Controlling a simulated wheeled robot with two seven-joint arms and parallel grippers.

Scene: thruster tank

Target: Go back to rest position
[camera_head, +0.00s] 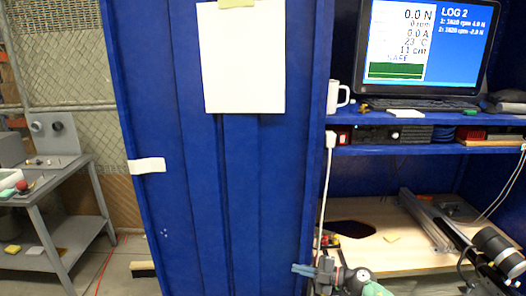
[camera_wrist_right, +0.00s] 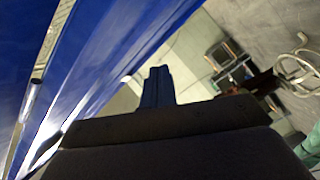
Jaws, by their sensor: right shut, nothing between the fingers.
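My right gripper (camera_head: 298,269) shows low in the head view, right of centre, in front of the lower right edge of the blue panel. Its blue fingers point left and are closed together with nothing between them. In the right wrist view the shut blue fingers (camera_wrist_right: 158,86) stick out past the dark gripper body. My left gripper is in neither view.
A tall blue panel (camera_head: 180,220) fills the middle, close to my right gripper. Right of it are a shelf (camera_head: 400,149) with a monitor (camera_head: 428,50) and a wooden worktop (camera_head: 395,262) with a thruster-like black device (camera_head: 497,250). A grey table (camera_head: 75,180) stands left.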

